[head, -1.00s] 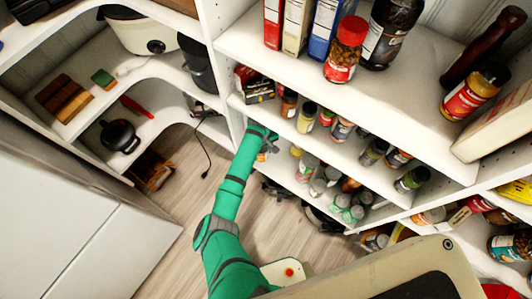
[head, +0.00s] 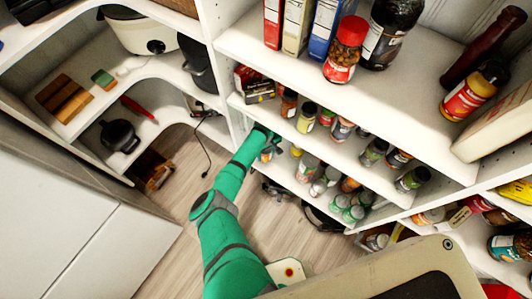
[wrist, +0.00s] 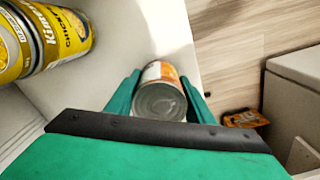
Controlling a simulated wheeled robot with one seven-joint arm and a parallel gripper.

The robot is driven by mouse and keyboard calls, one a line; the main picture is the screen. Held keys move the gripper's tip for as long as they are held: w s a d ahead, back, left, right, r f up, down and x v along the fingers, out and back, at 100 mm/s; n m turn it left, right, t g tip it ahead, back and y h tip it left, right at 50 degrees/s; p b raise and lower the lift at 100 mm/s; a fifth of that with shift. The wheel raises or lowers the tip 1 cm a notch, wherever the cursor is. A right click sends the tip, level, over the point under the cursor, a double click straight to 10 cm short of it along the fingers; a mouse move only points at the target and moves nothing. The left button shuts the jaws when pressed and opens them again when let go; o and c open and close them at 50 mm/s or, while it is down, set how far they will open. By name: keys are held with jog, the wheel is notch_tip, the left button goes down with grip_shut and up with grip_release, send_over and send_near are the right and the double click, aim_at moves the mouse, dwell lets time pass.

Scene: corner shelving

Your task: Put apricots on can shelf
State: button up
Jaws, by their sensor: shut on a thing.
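My gripper (wrist: 158,98) is shut on a can (wrist: 160,90) with an orange and white label, taken to be the apricots. The can's bare metal end faces the wrist camera, and a finger lies on each side. In the head view my gripper (head: 270,146) is at the left end of the lower can shelf (head: 284,172), with a bit of orange can (head: 266,155) showing beside it. Whether the can touches the shelf cannot be told. Yellow cans (wrist: 45,38) stand on the shelf at the upper left of the wrist view.
Several cans and jars (head: 320,180) stand to the right along the can shelf. Another shelf of jars (head: 306,118) hangs close above. The wooden floor (head: 240,190) lies open to the left. An orange packet (wrist: 245,118) shows low at the right in the wrist view.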

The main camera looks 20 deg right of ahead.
jog(key=o, duration=1.3)
jog(key=shift+f, duration=0.1)
notch_tip(320, 180, up, 8)
jog(key=shift+f, duration=0.1)
